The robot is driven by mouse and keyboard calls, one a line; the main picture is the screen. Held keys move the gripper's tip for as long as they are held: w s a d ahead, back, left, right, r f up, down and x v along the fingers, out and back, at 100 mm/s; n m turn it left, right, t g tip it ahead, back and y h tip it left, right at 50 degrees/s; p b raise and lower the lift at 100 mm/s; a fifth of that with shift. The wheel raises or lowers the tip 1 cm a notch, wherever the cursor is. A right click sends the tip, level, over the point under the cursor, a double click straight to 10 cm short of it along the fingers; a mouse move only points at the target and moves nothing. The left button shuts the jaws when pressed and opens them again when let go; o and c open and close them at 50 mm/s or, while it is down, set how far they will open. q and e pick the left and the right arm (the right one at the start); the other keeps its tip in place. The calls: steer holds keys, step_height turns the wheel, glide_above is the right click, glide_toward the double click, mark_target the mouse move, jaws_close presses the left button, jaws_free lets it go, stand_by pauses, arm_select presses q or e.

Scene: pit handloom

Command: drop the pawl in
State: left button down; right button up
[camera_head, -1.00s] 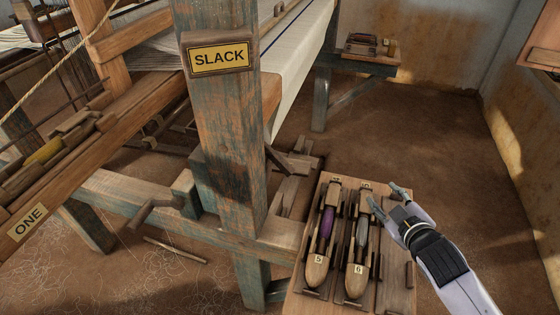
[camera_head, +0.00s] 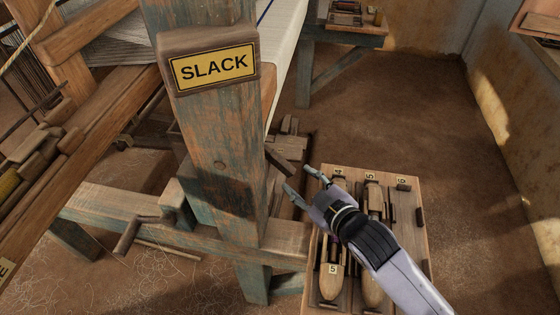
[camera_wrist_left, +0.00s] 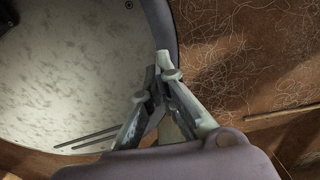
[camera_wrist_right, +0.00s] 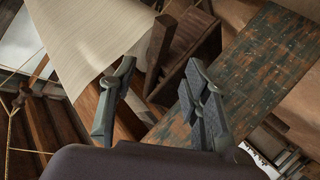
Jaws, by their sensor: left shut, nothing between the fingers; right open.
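A short dark wooden bar (camera_head: 279,162), which looks like the pawl, juts out at a slant from the right side of the post (camera_head: 222,150) under the SLACK sign (camera_head: 212,67). My right gripper (camera_head: 301,180) is open and empty, just right of and below this bar. In the right wrist view, a dark upright wooden piece (camera_wrist_right: 160,46) stands beyond the open fingers (camera_wrist_right: 162,68), probably the same bar; contact is not visible. My left gripper (camera_wrist_left: 166,67) is shut and empty in the left wrist view, above the floor. It is out of the head view.
A shuttle tray (camera_head: 414,262) with numbered shuttles stands below my right arm. A wooden handle (camera_head: 128,236) sticks out left of the post. The loom's cloth (camera_head: 285,35) and beams lie behind it. The floor at right (camera_head: 460,160) is clear.

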mark_target(283, 166)
steer(key=x, duration=0.4)
steer(key=shift+w+a, duration=0.1)
steer(key=shift+w, duration=0.05)
steer(key=x, duration=0.5)
steer(key=shift+w+a+f, duration=0.15)
steer(key=shift+w+f, duration=0.05)
steer(key=shift+w, duration=0.1)
steer(key=shift+w+a+f, duration=0.15)
steer(key=shift+w+a, duration=0.1)
steer(key=shift+w, duration=0.15)
arm_select(q)
steer(key=shift+w+a, duration=0.25)
steer(key=shift+w, duration=0.35)
steer(key=shift+w+a, duration=0.25)
steer(key=shift+w, duration=0.3)
arm_select(e)
jaws_close()
